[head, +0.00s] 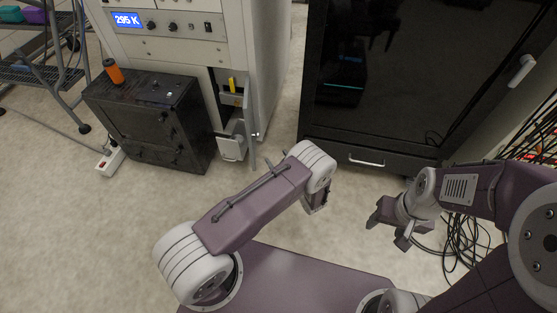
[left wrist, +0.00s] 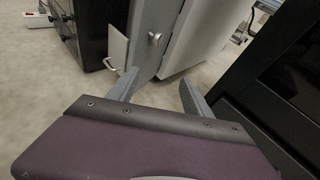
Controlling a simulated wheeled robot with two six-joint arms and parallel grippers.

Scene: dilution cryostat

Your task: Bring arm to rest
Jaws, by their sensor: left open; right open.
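My left arm reaches in from the left in the head view and bends down at its white wrist joint. My left gripper (head: 316,200) hangs there, partly hidden behind the wrist. In the left wrist view its two grey fingers (left wrist: 157,92) stand apart with nothing between them. My right gripper (head: 392,222) points left in front of the black cabinet. Its fingers are apart and empty, and it touches nothing that I can see.
A black box (head: 150,125) with an orange cylinder (head: 113,71) stands beside a grey rack (head: 185,55). The rack's lower compartment is open. A black glass-door cabinet (head: 400,70) stands ahead. Loose cables (head: 466,240) lie at right. The floor at left is mostly clear.

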